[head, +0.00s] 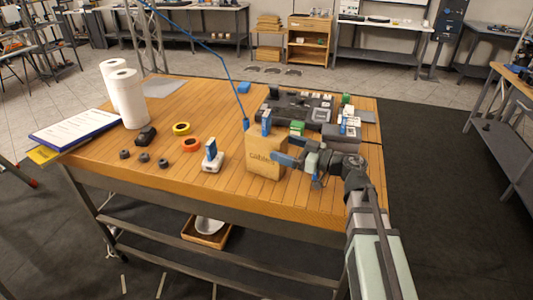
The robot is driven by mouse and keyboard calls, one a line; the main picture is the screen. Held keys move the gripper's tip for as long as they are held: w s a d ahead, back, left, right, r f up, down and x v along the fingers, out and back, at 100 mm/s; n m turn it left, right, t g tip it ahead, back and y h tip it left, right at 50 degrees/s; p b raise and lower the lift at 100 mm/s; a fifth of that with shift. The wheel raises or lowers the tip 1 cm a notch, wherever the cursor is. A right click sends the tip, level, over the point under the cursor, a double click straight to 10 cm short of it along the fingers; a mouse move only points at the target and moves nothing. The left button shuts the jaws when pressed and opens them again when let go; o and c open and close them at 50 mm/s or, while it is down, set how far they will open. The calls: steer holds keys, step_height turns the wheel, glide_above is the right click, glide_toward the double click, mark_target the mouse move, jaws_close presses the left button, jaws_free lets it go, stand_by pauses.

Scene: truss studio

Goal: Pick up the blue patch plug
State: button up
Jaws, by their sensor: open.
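A blue cable hangs down from the upper left and ends in a small blue plug (246,125), which looks like the blue patch plug. The plug is at the back left top edge of a tan box (263,163) with printed lettering; whether it touches the box is unclear. My gripper (275,150) reaches in from the right, its blue fingers apart and empty. It is in front of the box's right side, to the right of and lower in the picture than the plug. Another upright blue piece (266,122) stands at the box's top.
A white base with a blue upright (212,158) stands left of the box. Dark equipment (293,108) fills the table's back right. The wooden table's (205,107) back middle is mostly clear.

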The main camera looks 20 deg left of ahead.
mark_target(271, 144)
steer(key=shift+s+x, duration=0.15)
steer(key=shift+x, duration=1.05)
steer(key=shift+s+x, duration=0.15)
steer(key=shift+x, duration=1.1)
steer(key=shift+c, duration=0.4)
steer(key=shift+r, duration=0.1)
steer(key=c, duration=1.2)
